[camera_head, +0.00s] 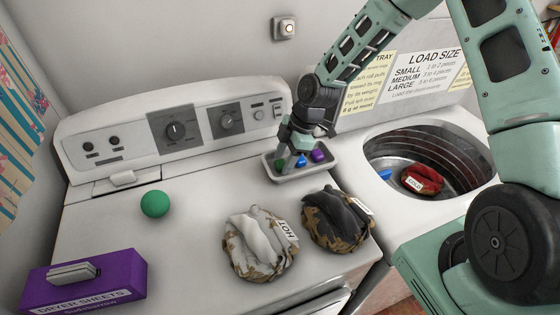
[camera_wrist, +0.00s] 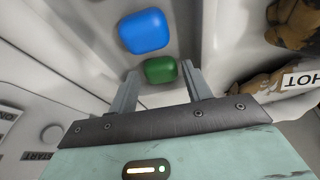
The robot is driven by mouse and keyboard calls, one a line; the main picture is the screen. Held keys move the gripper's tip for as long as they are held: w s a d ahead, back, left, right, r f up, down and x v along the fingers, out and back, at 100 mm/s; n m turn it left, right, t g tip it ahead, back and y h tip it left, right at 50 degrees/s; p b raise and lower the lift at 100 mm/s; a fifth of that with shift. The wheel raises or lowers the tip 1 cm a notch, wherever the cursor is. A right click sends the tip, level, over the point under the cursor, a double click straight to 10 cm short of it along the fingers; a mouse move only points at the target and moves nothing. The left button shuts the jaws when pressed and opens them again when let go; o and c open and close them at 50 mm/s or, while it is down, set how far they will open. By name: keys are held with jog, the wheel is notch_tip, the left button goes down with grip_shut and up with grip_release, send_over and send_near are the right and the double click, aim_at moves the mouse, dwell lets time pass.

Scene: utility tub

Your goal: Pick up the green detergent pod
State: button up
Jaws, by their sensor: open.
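The green detergent pod (camera_wrist: 160,70) shows in the wrist view between the tips of my gripper (camera_wrist: 160,73), whose fingers are apart on either side of it. I cannot tell whether either finger touches it. A blue pod (camera_wrist: 145,31) lies just beyond it. In the head view, my gripper (camera_head: 289,162) points down into a small grey tray (camera_head: 297,179) on top of the dryer. The green pod (camera_head: 281,163) is partly hidden there by the fingers. The blue pod (camera_head: 301,160) and a purple pod (camera_head: 318,155) lie to its right in the tray.
Two cloth bundles, one light (camera_head: 258,240) with a HOT tag and one dark (camera_head: 335,222), sit in front of the tray. A green ball (camera_head: 155,204) and purple dryer-sheets box (camera_head: 85,281) are left. The open washer tub (camera_head: 425,150) at right holds a red bundle (camera_head: 422,179).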

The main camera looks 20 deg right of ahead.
jog(key=shift+a+f, duration=0.1)
jog(key=shift+f, duration=0.2)
jog(key=c, duration=0.7)
